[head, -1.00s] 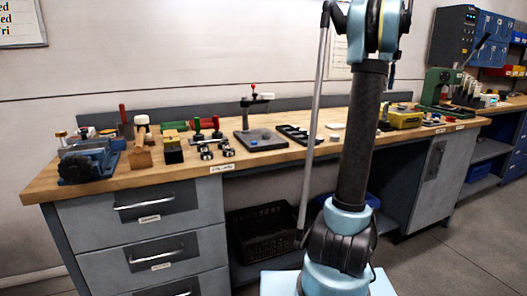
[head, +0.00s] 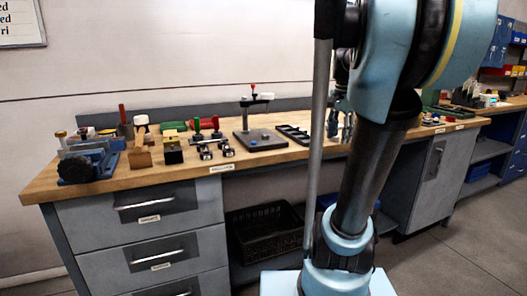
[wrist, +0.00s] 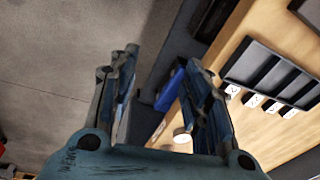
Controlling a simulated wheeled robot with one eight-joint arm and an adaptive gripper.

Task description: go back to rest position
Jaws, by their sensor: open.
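My gripper (wrist: 165,95) is open and empty in the wrist view, its two fingers spread apart. In the head view part of my gripper (head: 340,125) shows behind my arm, near the bench's front middle. My arm is folded, with its upper links filling the upper right of the head view. The workbench (head: 75,188) has a wooden top; its edge also shows on the right of the wrist view.
A blue vise (head: 88,165), a wooden-handled block (head: 141,150), a grey fixture plate (head: 260,139) and a black slotted tray (head: 293,133) stand on the bench. The tray also shows in the wrist view (wrist: 268,72). A black crate (head: 265,235) sits below. The floor at right is clear.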

